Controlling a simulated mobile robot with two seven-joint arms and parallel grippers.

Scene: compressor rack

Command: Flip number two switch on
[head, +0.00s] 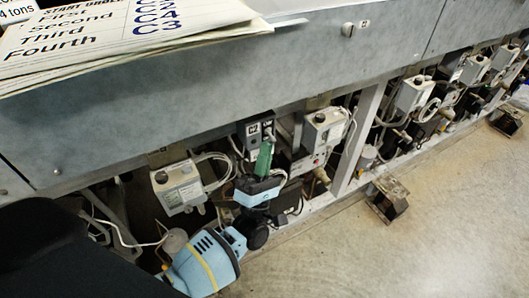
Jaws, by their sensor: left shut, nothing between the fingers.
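The number two switch box (253,131) is a small dark box with a white "C2" label, mounted under the grey panel near the middle of the head view. My left gripper (266,146) reaches up from below, with its green fingers together and empty. Its fingertips are at the lower right of the C2 box, overlapping it in the picture. I cannot tell whether they touch it. The switch lever is too small and partly covered, so its position is unclear. My right gripper is not in view.
A long grey panel (190,105) overhangs the rack. Paper sheets (110,30) lie on top at the left. Grey control boxes (178,187) and (324,129) another control box flank the C2 box, with loose cables around. The concrete floor (430,220) at the right is mostly clear.

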